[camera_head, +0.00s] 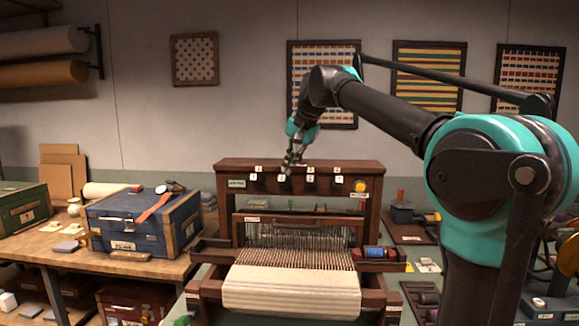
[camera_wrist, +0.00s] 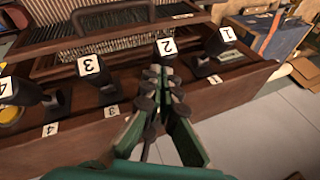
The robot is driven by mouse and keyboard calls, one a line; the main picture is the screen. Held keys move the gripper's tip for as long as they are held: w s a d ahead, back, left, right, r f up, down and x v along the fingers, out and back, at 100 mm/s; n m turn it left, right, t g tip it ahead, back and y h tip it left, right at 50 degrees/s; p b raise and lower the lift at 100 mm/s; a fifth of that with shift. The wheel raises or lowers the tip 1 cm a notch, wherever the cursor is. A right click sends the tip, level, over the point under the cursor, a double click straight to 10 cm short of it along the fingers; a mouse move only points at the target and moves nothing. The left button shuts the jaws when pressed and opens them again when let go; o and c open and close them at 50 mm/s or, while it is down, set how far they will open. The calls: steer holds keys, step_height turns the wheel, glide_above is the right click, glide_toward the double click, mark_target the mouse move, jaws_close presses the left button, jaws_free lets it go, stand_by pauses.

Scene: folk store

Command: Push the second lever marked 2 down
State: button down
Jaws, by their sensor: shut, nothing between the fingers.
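The loom (camera_head: 300,170) has a row of dark levers with white number tags along its top beam. The wrist view looks down on them, with the order running 1 to 4 from right to left. The tag of lever 2 (camera_wrist: 166,46) shows just beyond my fingertips; most of that lever is hidden behind my fingers. Lever 1 (camera_wrist: 212,50) is to the right and lever 3 (camera_wrist: 107,90) to the left. My gripper (camera_wrist: 163,76) is shut and empty, over or against lever 2; contact cannot be told. In the head view my gripper (camera_head: 289,171) is at the beam's top front.
Lever 4 (camera_wrist: 52,103) and a yellow knob (camera_head: 360,186) lie farther along the beam. Striped cloth (camera_head: 290,289) covers the loom's front. A blue toolbox (camera_head: 130,222) stands on the left table. The wall behind the beam carries framed textiles (camera_head: 430,75).

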steer(key=shift+s, duration=0.1)
steer(key=shift+s+f+t, duration=0.15)
steer(key=shift+t, duration=0.25)
steer(key=shift+s+f, duration=0.1)
steer(key=s+f+n+t, duration=0.1)
steer(key=s+f+t, duration=0.2)
steer(key=f+t, duration=0.3)
steer(key=shift+s+f+n+t, duration=0.15)
steer(key=shift+f+n+t, duration=0.15)
steer(key=shift+f, duration=0.75)
stand_by(0.4)
